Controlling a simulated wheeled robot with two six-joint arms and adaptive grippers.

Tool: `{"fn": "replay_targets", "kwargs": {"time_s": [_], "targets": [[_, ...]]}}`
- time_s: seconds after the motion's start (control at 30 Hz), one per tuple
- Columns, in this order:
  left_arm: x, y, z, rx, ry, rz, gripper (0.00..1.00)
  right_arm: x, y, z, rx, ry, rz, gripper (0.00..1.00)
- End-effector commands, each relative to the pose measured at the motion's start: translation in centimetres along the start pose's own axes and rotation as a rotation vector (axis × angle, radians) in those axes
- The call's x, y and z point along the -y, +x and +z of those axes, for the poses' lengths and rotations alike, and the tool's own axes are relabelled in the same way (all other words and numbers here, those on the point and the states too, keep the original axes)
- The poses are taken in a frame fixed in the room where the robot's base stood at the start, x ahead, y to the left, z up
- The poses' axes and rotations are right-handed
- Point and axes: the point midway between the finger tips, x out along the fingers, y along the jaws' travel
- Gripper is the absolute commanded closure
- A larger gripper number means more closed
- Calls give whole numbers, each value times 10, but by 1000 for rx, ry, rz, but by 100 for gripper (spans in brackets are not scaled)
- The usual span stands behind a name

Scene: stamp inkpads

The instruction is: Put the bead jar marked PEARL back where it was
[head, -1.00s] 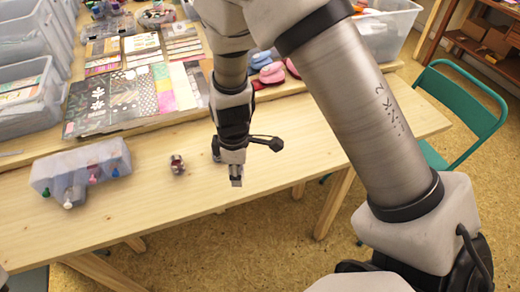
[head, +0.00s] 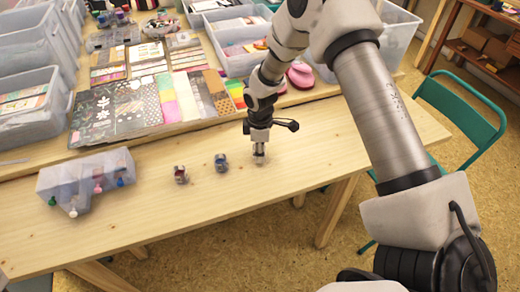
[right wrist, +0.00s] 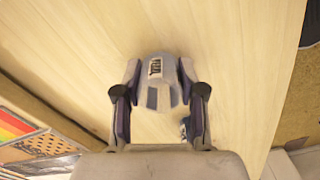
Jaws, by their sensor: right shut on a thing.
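My right gripper (head: 259,156) is low over the table, right of two small bead jars. It is shut on a pale jar (right wrist: 158,80) with a dark label, seen between the fingers in the right wrist view; its lettering is too blurred to read surely. One jar with reddish contents (head: 181,174) stands on the table, and one with blue contents (head: 221,162) stands between it and my gripper. Their labels are not readable. I cannot tell whether the held jar touches the wood. My left gripper is not in view.
Patterned paper sheets (head: 125,108) and plastic bins line the back. The table's front middle is clear. A green chair (head: 462,110) stands at the right.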

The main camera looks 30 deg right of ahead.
Motion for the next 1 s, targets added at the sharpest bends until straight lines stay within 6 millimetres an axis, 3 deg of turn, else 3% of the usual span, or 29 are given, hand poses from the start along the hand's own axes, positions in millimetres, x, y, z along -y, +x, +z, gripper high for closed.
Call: {"fn": "replay_targets", "kwargs": {"time_s": [0.23, 0.27, 0.3, 0.33, 0.73, 0.87, 1.0], "targets": [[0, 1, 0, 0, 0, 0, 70, 0, 3, 0, 0, 0, 0, 95], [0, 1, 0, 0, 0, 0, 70, 0, 3, 0, 0, 0, 0, 57], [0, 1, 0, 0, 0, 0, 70, 0, 3, 0, 0, 0, 0, 42], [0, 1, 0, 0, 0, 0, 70, 0, 3, 0, 0, 0, 0, 35], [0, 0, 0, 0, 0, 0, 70, 0, -5, -1, -1, 0, 1, 35], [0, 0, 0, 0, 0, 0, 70, -1, -30, -1, -3, 0, 4, 35], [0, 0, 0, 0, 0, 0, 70, -1, -68, -1, -3, 0, 4, 35]]}}
